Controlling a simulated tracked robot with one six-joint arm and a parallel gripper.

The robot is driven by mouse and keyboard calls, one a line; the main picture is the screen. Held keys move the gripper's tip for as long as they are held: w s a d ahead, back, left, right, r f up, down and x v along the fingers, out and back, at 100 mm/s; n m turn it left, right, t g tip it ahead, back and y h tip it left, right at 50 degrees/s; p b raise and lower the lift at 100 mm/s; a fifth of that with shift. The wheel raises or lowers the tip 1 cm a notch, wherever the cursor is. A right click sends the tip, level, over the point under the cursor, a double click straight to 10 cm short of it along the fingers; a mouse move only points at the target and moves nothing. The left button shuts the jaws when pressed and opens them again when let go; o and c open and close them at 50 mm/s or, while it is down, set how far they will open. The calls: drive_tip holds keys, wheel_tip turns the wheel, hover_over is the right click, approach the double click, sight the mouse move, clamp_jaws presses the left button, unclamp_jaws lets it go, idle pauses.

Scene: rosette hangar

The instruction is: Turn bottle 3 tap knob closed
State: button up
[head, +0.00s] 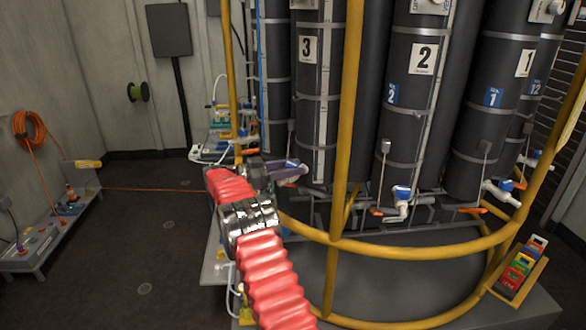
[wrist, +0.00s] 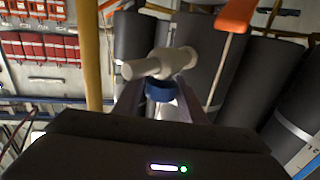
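Bottle 3 (head: 307,131) is a tall dark cylinder with a white "3" label, standing at the left of the bottle ring in the head view. My gripper (head: 298,168) is at its foot and covers most of its tap there. In the wrist view, a white tap pipe (wrist: 155,66) with a blue knob (wrist: 160,91) lies ahead. My gripper (wrist: 161,94) has its two fingers apart, one on each side of the blue knob. Contact between the fingers and the knob cannot be made out.
A yellow rail (head: 392,251) curves around the bottles, with a yellow post (head: 347,120) right of my gripper. An orange lever (wrist: 236,15) is close above right of the knob. Bottle 2 (head: 408,115) and its blue-knobbed tap (head: 401,192) stand to the right. Floor (head: 130,235) at left is open.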

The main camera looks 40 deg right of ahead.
drive_tip(key=o, duration=0.4)
drive_tip(key=shift+c, duration=0.2)
drive_tip(key=shift+w+a, duration=0.1)
drive_tip(key=v, duration=1.3)
drive_tip(key=shift+a, duration=0.3)
drive_tip(key=shift+w, duration=0.15)
